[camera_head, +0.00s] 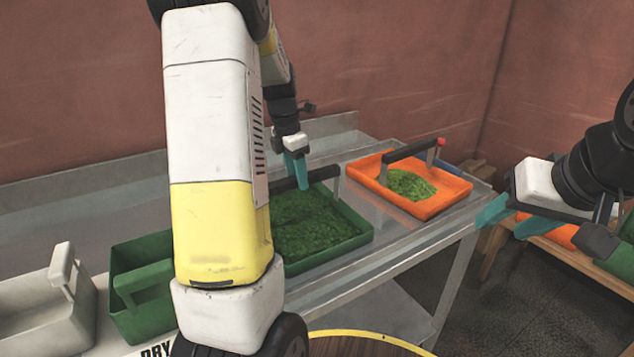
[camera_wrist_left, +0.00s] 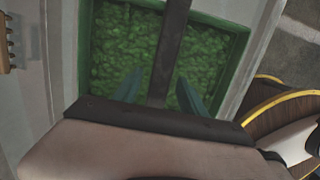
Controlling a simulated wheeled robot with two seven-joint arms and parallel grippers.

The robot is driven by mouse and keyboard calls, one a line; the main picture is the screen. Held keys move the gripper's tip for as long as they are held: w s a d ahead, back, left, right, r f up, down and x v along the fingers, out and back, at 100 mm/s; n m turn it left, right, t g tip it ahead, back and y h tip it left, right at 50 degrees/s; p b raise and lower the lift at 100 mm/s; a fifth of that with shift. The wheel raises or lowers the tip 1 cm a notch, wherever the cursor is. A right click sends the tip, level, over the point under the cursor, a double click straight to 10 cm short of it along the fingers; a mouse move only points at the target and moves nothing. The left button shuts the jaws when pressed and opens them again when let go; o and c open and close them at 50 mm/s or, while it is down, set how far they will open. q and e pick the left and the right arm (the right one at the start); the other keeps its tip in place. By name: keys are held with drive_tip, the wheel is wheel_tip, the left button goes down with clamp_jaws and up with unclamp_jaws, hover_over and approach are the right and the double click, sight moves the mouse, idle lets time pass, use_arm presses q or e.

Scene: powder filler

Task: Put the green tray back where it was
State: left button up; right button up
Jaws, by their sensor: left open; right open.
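The green tray (camera_head: 348,222) sits on the metal table, filled with green granules, with a dark bar handle (camera_head: 311,177) across its top. My left gripper (camera_head: 295,171) is open at the handle. In the left wrist view the handle (camera_wrist_left: 172,50) runs between the two open fingers (camera_wrist_left: 157,90), with the tray (camera_wrist_left: 240,45) below. My left arm hides the tray's left part in the head view. My right gripper (camera_head: 507,218) is open and empty, off the table's right side.
An orange tray (camera_head: 447,197) with some green granules stands right of the green tray on the metal table (camera_head: 400,241). A green bin (camera_head: 150,322) and a white bin (camera_head: 45,318) stand at left. A yellow-rimmed round container (camera_head: 372,337) is in front. A wooden bench (camera_head: 563,250) with bins is at right.

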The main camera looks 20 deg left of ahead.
use_arm(q)
drive_tip(key=r, duration=0.6)
drive_tip(key=shift+s+a+r, duration=0.25)
drive_tip(key=shift+s, duration=0.15)
drive_tip(key=s+d+r+m+t, duration=0.1)
drive_tip(key=s+d+m, duration=0.3)
drive_tip(key=s+m, duration=0.3)
drive_tip(key=s+d+r+m+t, duration=0.2)
drive_tip(key=s+d+m, duration=0.3)
drive_tip(key=s+m, duration=0.3)
drive_tip(key=s+d+r+m+t+h, duration=0.1)
drive_tip(key=s+d+m, duration=0.4)
drive_tip(key=m, duration=0.8)
drive_tip(key=s+r, duration=0.1)
drive_tip(key=s, duration=0.1)
drive_tip(key=shift+s+t, duration=0.4)
